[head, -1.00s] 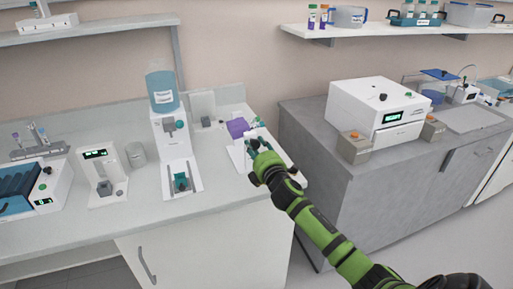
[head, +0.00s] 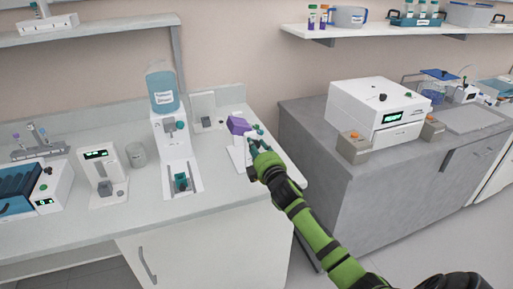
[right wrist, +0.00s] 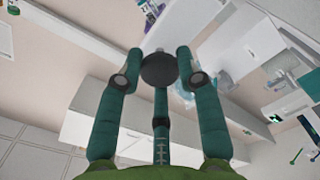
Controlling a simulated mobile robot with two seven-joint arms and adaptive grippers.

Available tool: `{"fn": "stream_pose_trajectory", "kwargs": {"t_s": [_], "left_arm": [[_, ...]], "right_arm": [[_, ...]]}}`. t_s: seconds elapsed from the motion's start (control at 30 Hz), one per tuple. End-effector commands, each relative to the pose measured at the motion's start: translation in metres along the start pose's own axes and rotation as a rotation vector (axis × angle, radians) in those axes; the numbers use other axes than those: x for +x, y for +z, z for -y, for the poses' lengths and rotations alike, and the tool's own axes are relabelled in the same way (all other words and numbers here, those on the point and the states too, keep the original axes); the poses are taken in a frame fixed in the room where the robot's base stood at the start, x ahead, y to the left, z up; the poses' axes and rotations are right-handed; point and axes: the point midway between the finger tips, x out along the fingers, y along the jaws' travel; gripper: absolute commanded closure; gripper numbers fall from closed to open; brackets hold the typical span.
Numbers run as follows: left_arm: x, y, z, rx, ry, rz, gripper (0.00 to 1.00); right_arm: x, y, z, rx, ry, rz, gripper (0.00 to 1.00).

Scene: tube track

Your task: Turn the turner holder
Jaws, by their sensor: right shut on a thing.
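A white device stands near the right end of the left bench, with a tilted purple block (head: 238,126) at its top and a white base plate (head: 288,178). I take it to be the turner with its holder. My right gripper (head: 256,138) reaches it from the right, and its teal fingers cover part of the device. In the right wrist view the fingers (right wrist: 160,70) are closed around a dark round knob (right wrist: 158,72) with a small grey stub. How the knob joins the holder is hidden. My left gripper is not in view.
A dispenser with a blue bottle (head: 164,92) stands left of the device. A white box (head: 203,110) is behind it, by the wall. A gap separates this bench from the grey cabinet (head: 345,195). The bench front (head: 225,220) is clear.

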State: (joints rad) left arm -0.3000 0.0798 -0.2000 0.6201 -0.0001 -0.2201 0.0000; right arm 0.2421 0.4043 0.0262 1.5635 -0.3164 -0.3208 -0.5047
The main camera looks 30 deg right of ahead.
Motion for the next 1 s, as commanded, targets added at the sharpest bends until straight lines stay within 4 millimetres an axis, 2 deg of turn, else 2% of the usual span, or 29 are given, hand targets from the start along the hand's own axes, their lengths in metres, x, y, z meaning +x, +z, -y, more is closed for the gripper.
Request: {"fn": "stream_pose_trajectory", "kwargs": {"t_s": [1.0], "left_arm": [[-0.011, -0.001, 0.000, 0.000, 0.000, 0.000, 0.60]], "right_arm": [[0.001, -0.001, -0.003, 0.506, 0.005, -0.002, 0.97]]}}
